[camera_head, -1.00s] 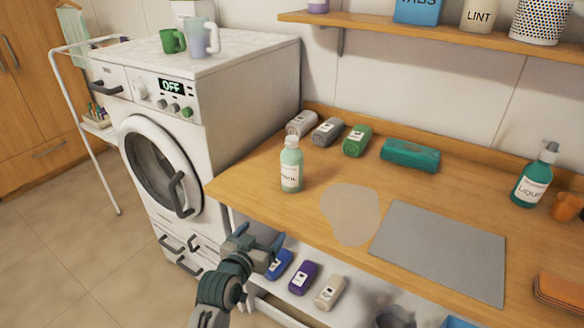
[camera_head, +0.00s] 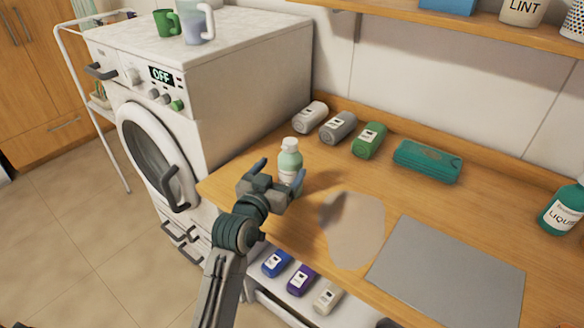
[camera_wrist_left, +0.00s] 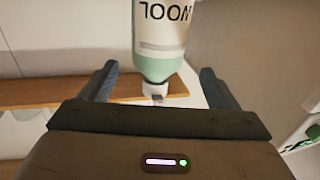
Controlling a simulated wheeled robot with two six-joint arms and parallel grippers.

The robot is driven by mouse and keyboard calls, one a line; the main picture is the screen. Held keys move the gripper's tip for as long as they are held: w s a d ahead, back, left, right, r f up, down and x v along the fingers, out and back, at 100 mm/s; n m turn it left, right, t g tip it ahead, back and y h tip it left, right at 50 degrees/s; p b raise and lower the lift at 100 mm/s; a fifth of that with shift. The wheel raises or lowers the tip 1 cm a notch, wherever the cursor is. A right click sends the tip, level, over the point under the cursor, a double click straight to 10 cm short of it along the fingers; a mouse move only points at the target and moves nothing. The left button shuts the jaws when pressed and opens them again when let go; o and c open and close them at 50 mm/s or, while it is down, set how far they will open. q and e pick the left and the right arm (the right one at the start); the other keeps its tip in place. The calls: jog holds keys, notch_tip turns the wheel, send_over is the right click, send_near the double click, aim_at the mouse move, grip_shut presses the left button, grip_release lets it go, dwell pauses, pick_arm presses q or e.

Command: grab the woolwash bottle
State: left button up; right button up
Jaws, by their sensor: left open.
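The woolwash bottle (camera_head: 290,160) is pale green with a white cap and stands upright near the left end of the wooden counter (camera_head: 395,196). In the left wrist view the bottle (camera_wrist_left: 162,45) shows upside down, with part of its label reading "WOOL". My left gripper (camera_head: 279,172) is open in front of the bottle and hides its lower part in the head view. In the wrist view its two fingers (camera_wrist_left: 158,84) stand apart on either side of the bottle, with gaps on both sides. My right gripper is not in view.
Grey and green bottles (camera_head: 369,140) lie along the back of the counter, beside a teal case (camera_head: 428,161). A grey mat (camera_head: 445,272) and a pale round patch (camera_head: 354,230) lie on the counter. The washing machine (camera_head: 240,85) stands left. Small bottles (camera_head: 301,280) lie on a shelf below.

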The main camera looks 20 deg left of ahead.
aim_at(291, 155)
pick_arm(q)
jog(key=w, duration=0.2)
jog(key=shift+w+d+r, duration=0.1)
jog(key=shift+w+d, duration=0.1)
jog(key=shift+w, duration=0.15)
jog(key=w, duration=0.1)
jog(key=w+p, duration=0.2)
jog(key=shift+w+d+r, duration=0.2)
jog(key=shift+d+r, duration=0.1)
jog(key=shift+d, duration=0.05)
jog(key=shift+w+f, duration=0.2)
jog(key=shift+w, duration=0.5)
jog(key=c, duration=1.6)
jog(key=shift+r, duration=0.1)
jog(key=shift+c, duration=0.2)
jog(key=shift+r, duration=0.1)
